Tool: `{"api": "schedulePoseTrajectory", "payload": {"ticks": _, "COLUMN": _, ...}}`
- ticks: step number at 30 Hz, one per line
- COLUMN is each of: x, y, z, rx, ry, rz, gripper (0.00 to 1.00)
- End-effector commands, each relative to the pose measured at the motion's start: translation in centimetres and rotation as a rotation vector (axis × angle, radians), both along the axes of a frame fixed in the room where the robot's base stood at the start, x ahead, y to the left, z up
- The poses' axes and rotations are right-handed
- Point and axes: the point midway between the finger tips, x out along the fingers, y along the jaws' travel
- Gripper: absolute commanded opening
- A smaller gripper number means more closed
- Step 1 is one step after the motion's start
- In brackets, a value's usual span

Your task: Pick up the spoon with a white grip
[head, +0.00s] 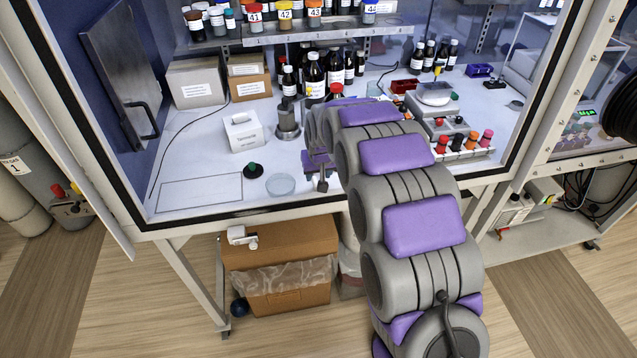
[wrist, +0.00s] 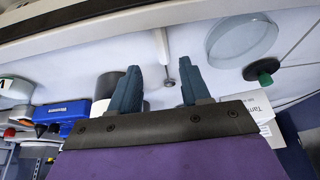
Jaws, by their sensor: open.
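The spoon with a white grip (wrist: 161,44) lies on the pale floor of the glove box. In the wrist view its white grip points toward the front edge, and its small metal end (wrist: 170,80) lies toward my gripper. My gripper (wrist: 160,64) is open, with one dark finger on each side of the spoon and visible gaps to both. It holds nothing. In the head view my gripper (head: 319,172) is low over the floor near the front edge, largely covered by my arm. I cannot make out the spoon there.
A glass dish (head: 281,185) and a black disc with a green knob (head: 253,170) lie left of my gripper. A white box (head: 242,132) and a metal cylinder (head: 287,122) stand behind. Vials (head: 457,144) stand at right. The front-left floor is fairly clear.

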Motion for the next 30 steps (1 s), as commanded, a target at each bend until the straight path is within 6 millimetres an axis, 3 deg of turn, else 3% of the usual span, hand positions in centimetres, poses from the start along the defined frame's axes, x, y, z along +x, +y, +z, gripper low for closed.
{"api": "schedulePoseTrajectory", "payload": {"ticks": 8, "x": 1.6, "y": -0.3, "z": -3.5, "rx": 0.009, "ry": -0.001, "rz": 0.001, "gripper": 0.47}}
{"api": "schedulePoseTrajectory", "payload": {"ticks": 14, "x": 1.8, "y": -0.9, "z": -3.7, "rx": 0.015, "ry": -0.002, "rz": -0.001, "gripper": 0.47}}
{"api": "schedulePoseTrajectory", "payload": {"ticks": 23, "x": 1.8, "y": 0.3, "z": -3.9, "rx": 0.002, "ry": 0.0, "rz": 0.001, "gripper": 0.47}}
{"api": "schedulePoseTrajectory", "payload": {"ticks": 30, "x": 1.9, "y": 0.0, "z": -4.0, "rx": 0.005, "ry": 0.0, "rz": 0.001, "gripper": 0.26}}
